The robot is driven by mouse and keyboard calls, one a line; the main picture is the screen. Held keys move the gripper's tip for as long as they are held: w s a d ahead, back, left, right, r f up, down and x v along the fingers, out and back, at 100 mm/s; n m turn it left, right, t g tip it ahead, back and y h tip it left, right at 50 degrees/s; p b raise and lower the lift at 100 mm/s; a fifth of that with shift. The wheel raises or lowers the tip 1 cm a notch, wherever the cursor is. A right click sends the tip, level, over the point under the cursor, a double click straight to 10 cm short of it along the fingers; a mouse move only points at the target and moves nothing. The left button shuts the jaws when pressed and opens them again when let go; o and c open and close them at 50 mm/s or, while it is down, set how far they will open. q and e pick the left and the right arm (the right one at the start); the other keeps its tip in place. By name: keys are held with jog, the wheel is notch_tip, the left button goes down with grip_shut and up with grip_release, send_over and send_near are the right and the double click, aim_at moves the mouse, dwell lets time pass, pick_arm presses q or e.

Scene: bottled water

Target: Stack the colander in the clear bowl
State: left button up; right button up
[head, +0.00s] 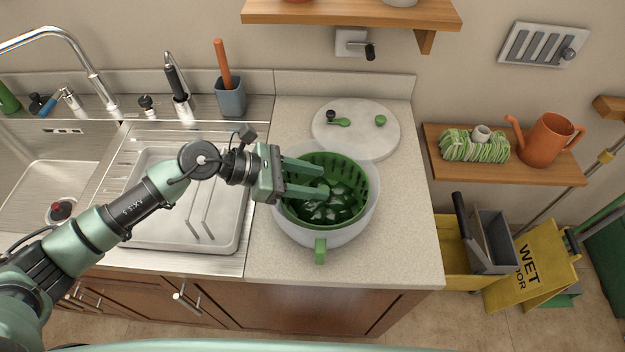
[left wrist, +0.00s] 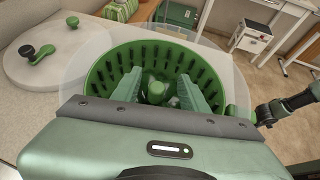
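The green slotted colander (head: 362,186) sits inside the clear bowl (head: 345,236) on the counter, its rim roughly level with the bowl's rim. Both also show in the left wrist view, the colander (left wrist: 108,62) within the clear bowl (left wrist: 72,72). A green tab (head: 320,250) shows at the bowl's front. My left gripper (head: 323,181) is open, with its two fingers apart over the colander's interior. In the left wrist view the fingers (left wrist: 158,90) reach inside the colander's rim; I cannot tell whether they touch it. My right gripper is not visible.
A round pale lid (head: 355,140) with a green knob and crank lies behind the bowl. The sink (head: 185,215) is on the left. A wooden shelf (head: 455,180) with an orange watering can (head: 549,140) is at right. The counter's front right is clear.

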pick_arm(q)
jog(key=shift+s+a+f, duration=0.1)
jog(key=shift+s+f, duration=0.25)
jog(key=shift+f, duration=0.45)
jog(key=shift+r+p, duration=0.3)
jog(key=shift+p, duration=0.1)
jog(key=w+r+b+v, duration=0.1)
jog(key=b+v, duration=0.2)
jog(key=v, duration=0.9)
jog(key=shift+r+b, duration=0.2)
jog(key=shift+b, duration=0.15)
jog(key=shift+s+f, duration=0.1)
